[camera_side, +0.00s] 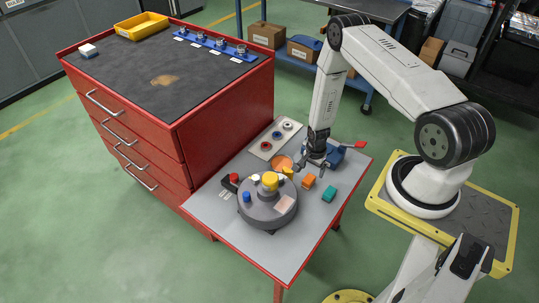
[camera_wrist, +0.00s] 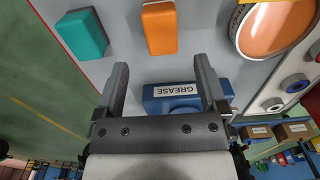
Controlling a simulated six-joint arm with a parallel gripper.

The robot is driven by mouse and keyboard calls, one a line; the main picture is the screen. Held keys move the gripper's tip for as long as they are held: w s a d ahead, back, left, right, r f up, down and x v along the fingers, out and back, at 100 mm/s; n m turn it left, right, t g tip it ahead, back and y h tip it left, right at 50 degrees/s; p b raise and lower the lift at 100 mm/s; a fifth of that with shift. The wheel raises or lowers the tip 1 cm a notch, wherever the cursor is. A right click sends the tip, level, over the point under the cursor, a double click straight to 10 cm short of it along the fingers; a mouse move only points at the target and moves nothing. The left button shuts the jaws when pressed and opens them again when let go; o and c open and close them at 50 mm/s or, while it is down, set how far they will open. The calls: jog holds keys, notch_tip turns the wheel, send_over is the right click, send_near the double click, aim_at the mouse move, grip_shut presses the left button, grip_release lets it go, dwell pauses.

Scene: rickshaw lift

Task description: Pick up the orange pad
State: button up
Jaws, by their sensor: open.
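The orange pad (camera_side: 309,181) is a small block with rounded edges lying on the grey top of the low red table, on the right side near the edge. In the wrist view the orange pad (camera_wrist: 160,27) is at the top centre, just beyond the fingertips and lined up with the gap between them. My gripper (camera_wrist: 161,72) is open with nothing between its fingers. In the side view my gripper (camera_side: 318,164) points down over the table, behind the orange pad and apart from it.
A teal block (camera_side: 329,193) lies beside the orange pad. A blue container marked GREASE (camera_wrist: 172,90) is close by my gripper. A round orange dish (camera_side: 281,162) and a grey turntable (camera_side: 270,211) bearing several small items stand to the left. The red drawer cabinet (camera_side: 222,95) rises behind.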

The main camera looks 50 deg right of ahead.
aim_at(311, 177)
jog(key=shift+f, duration=0.25)
jog(key=shift+w+f, duration=0.15)
jog(key=shift+f, duration=2.35)
grip_shut()
jog(key=shift+r, duration=0.15)
jog(key=shift+r, duration=1)
jog(key=s+a+r, duration=0.6)
jog(key=s+r, duration=0.4)
jog(key=s, duration=0.2)
jog(key=shift+s+r, duration=0.35)
jog(key=shift+r, duration=0.05)
